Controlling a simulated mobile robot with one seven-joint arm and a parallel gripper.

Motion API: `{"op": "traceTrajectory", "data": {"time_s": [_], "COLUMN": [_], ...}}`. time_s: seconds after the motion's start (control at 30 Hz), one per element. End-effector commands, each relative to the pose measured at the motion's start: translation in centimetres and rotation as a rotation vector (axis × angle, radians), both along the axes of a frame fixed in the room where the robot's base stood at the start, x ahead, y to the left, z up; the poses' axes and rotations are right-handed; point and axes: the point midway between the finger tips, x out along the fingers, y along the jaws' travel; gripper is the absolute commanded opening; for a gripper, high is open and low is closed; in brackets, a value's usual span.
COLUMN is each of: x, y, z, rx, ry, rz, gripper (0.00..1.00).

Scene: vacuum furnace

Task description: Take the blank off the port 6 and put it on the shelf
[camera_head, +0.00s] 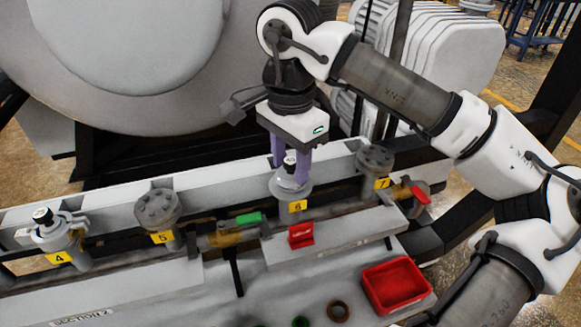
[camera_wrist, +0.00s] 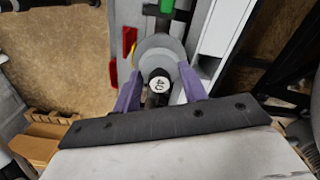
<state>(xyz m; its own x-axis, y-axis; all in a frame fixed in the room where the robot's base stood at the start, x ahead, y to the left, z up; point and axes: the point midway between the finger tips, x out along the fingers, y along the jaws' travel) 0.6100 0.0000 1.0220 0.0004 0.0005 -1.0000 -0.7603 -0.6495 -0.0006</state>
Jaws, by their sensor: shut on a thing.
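The blank (camera_head: 288,183) is a grey disc with a black, white-topped knob at port 6, above the yellow label 6 (camera_head: 298,206). In the wrist view the blank (camera_wrist: 160,46) shows as a grey disc, and its knob (camera_wrist: 159,82) has a "40" mark on top. My gripper (camera_head: 291,170) points down with its purple fingers on either side of the blank, shut on it. Its fingers also show in the wrist view (camera_wrist: 160,80). I cannot tell whether the blank still touches the port. A pale shelf-like surface (camera_head: 330,243) lies in front of port 6.
Port 5 (camera_head: 158,208) and port 7 (camera_head: 375,158) have bolted flanges; port 4 (camera_head: 55,229) has a clamped fitting. A green handle (camera_head: 248,219), red block (camera_head: 301,235) and red-handled valve (camera_head: 412,193) stand nearby. A red tray (camera_head: 392,287) and rings (camera_head: 338,310) lie in front.

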Motion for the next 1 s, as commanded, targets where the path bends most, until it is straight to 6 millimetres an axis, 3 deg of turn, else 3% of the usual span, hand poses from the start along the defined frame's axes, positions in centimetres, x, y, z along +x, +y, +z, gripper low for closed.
{"op": "traceTrajectory", "data": {"time_s": [0.1, 0.37, 0.57, 0.73, 1.0], "x": [0.0, 0.0, 0.1, 0.0, 0.0], "y": [0.0, 0.0, 0.0, 0.1, 0.0], "z": [0.0, 0.2, 2.0, 5.8, 14.0], "rx": [0.0, -0.001, -0.001, -0.001, -0.004], "ry": [0.0, -0.001, -0.002, -0.003, -0.003], "rz": [0.0, 0.0, -0.002, -0.001, -0.006], "gripper": [0.16, 0.16, 0.16, 0.16, 0.16]}}
